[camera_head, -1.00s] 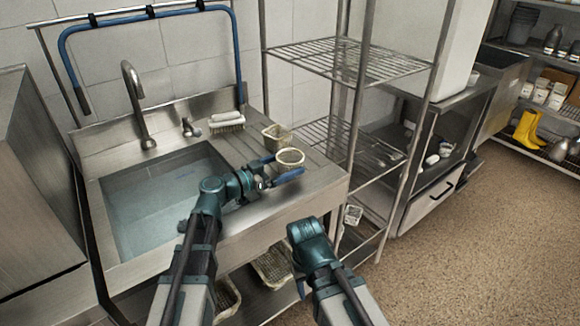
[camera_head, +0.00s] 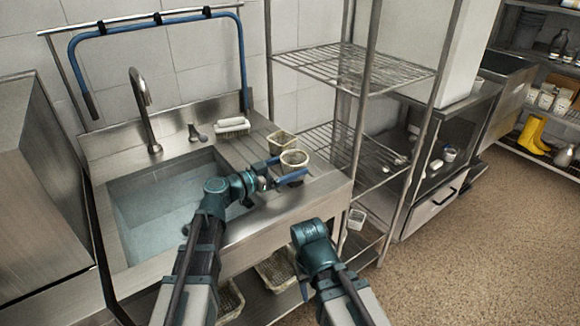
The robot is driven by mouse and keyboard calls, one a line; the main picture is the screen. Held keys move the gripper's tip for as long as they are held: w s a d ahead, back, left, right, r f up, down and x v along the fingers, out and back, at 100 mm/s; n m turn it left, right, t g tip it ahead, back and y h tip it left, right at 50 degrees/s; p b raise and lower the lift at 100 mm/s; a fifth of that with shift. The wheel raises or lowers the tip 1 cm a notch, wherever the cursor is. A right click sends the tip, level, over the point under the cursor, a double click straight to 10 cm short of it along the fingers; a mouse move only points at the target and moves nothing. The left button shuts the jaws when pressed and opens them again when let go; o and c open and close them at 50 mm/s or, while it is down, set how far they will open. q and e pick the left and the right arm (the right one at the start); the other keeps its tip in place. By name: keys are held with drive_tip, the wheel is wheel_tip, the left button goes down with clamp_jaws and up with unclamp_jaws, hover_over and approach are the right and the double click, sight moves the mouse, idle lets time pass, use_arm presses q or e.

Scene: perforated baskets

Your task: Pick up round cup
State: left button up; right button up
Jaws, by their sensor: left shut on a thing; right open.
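The round cup (camera_head: 294,157) is a small pale perforated basket with a round rim, at the right end of the steel sink counter. My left gripper (camera_head: 287,171) is shut on it, with one blue finger on its far left side and one on its near right side. The cup is upright; I cannot tell whether its base touches the counter. My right gripper (camera_head: 300,285) is low in front of the counter, empty; its fingers are mostly hidden by my own arm.
A squarish basket (camera_head: 280,141) stands just behind the cup. A white brush (camera_head: 232,126) lies at the sink's back edge. The sink basin (camera_head: 160,205) is to the left, with a tall faucet (camera_head: 144,105). A wire shelf rack (camera_head: 352,66) stands close on the right.

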use_arm(q)
wheel_tip(320, 180, up, 18)
drive_tip(key=p, duration=1.7)
drive_tip(key=shift+r, duration=0.1)
